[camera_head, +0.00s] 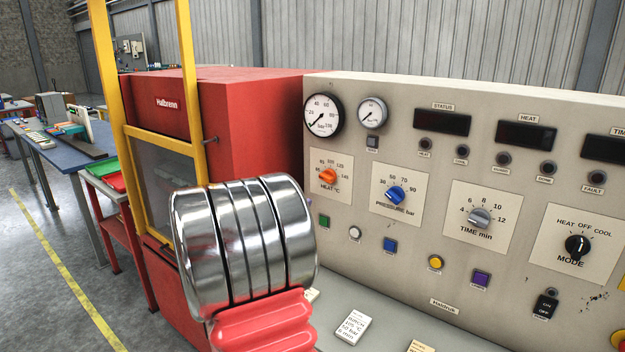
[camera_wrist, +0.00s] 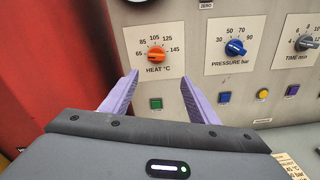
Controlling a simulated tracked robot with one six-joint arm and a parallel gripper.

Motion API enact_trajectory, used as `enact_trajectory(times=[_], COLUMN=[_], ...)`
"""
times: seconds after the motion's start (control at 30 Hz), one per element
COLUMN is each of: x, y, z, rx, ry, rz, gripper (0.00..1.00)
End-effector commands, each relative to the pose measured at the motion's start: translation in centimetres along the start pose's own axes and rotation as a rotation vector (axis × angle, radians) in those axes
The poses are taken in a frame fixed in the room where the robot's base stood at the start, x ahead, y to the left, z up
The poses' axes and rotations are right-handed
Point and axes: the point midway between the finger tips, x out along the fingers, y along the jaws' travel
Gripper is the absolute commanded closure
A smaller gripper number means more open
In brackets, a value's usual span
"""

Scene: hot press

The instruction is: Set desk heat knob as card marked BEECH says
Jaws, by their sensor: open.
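The orange heat knob (camera_head: 328,177) sits on its white plate at the left of the desk panel. It also shows in the wrist view (camera_wrist: 156,54), inside a scale from 65 to 145. I cannot tell surely which mark it points at. My gripper (camera_wrist: 160,84) is open and empty, its purple fingers either side of and below the knob in the picture; my arm hides it in the head view. A white card (camera_head: 351,328) lies on the desk ledge, its small text unclear. A tan card (camera_head: 421,346) is cut off by the lower edge.
Right of the heat knob are the blue pressure knob (camera_head: 396,195), grey time knob (camera_head: 479,217) and black mode knob (camera_head: 577,246). Below are green (camera_head: 324,221), blue (camera_head: 390,245) and other buttons. The red press (camera_head: 250,105) with its yellow frame stands at left.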

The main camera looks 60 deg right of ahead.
Motion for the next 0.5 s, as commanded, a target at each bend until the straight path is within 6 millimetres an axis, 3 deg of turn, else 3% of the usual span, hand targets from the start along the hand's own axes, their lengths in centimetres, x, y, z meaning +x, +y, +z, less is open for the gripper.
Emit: enact_trajectory(times=[0.13, 0.5], x=[1.7, 1.9], y=[0.6, 0.6], z=[0.0, 0.0], rx=[-0.068, -0.074], ry=[-0.046, -0.051], rz=[0.017, 0.02], gripper=[0.45, 0.45])
